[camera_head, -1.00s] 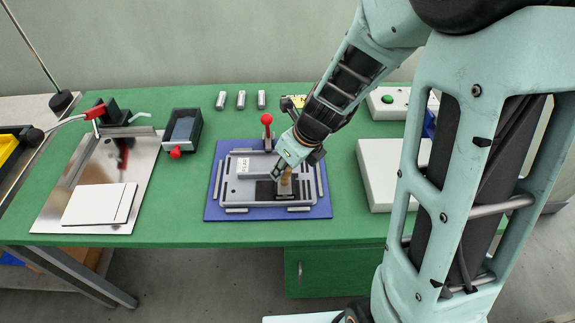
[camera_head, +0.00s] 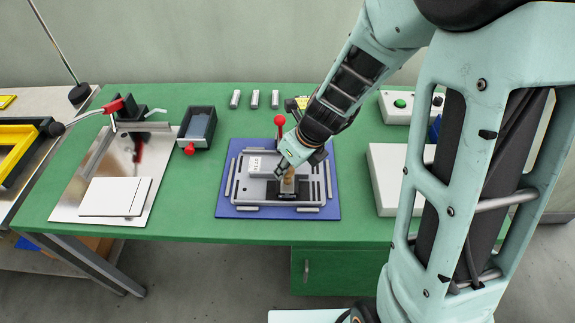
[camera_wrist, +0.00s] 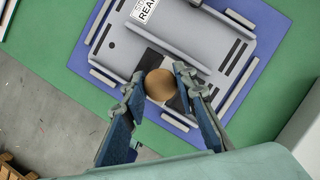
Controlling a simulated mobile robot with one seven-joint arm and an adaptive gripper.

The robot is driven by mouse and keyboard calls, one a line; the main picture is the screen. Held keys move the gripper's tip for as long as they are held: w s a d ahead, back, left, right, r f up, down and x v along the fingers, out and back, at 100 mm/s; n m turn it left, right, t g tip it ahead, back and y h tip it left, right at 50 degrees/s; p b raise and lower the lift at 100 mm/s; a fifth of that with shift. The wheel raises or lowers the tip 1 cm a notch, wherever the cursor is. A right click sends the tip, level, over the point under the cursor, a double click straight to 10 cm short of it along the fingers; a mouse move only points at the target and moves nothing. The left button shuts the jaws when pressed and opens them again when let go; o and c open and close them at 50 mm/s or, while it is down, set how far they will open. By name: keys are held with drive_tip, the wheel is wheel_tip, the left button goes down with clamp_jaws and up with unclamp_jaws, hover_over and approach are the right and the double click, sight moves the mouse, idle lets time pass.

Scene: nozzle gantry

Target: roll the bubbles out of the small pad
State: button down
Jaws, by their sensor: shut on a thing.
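My gripper (camera_head: 291,166) is shut on a brown, round-topped handle (camera_head: 289,181) that stands upright over the grey fixture plate (camera_head: 240,191). In the wrist view, the handle's round top (camera_wrist: 160,84) sits between both fingers of my gripper (camera_wrist: 160,86). A dark small pad (camera_head: 271,190) lies on the plate under and around the tool; its edge shows beside the handle in the wrist view (camera_wrist: 179,101). The tool's lower end, presumably the roller, is mostly hidden, so I cannot tell its contact with the pad. Bubbles are too small to make out.
The blue mat (camera_head: 228,211) lies beneath. A white box (camera_head: 385,180) stands right; a dark bin (camera_head: 197,127) and white sheets (camera_head: 115,197) lie left.

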drive_tip(key=shift+r+p, duration=1.9)
drive_tip(key=shift+r, duration=0.35)
drive_tip(key=shift+r+p, duration=0.75)
drive_tip(key=shift+r, duration=0.5)
drive_tip(key=shift+w, duration=0.1)
